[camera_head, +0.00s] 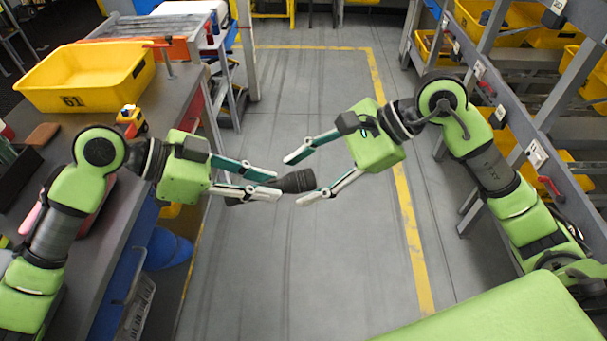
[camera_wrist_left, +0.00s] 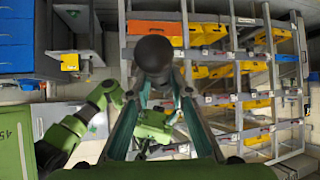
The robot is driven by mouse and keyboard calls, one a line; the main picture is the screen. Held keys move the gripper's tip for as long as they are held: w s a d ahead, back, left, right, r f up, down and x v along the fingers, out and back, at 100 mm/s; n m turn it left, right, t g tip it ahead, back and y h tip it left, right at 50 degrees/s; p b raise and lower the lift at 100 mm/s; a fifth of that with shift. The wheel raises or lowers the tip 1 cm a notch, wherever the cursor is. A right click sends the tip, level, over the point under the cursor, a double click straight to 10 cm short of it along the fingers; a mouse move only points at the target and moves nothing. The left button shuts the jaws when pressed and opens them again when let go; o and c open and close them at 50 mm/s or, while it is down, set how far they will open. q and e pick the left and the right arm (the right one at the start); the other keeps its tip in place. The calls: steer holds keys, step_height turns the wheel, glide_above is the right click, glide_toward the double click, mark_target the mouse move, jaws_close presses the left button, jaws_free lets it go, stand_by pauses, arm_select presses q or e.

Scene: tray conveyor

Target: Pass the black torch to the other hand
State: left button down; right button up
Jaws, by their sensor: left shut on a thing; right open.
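The black torch (camera_head: 299,182) is held in the air over the aisle, between my two arms. My left gripper (camera_head: 264,184) is shut on it, and the fingers cover its middle. Its wider end points right, toward my right gripper. In the left wrist view the torch (camera_wrist_left: 154,56) shows as a dark round end between the fingers of my left gripper (camera_wrist_left: 160,88). My right gripper (camera_head: 294,179) is open, with its fingertips close to the torch's right end. I cannot tell whether they touch it.
A yellow bin (camera_head: 88,78) marked 61 stands on the grey workbench (camera_head: 150,215) at left, near a small yellow toy vehicle (camera_head: 132,119). A metal rack (camera_head: 535,135) with yellow bins stands at right. The floor (camera_head: 300,100) between them is clear.

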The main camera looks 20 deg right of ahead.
steer(key=shift+a+f, duration=0.2)
steer(key=c, duration=1.3)
arm_select(q)
steer(key=c, duration=1.7)
jaws_free()
arm_select(e)
steer(key=shift+w, duration=0.1)
arm_select(q)
steer(key=shift+a+r, duration=0.1)
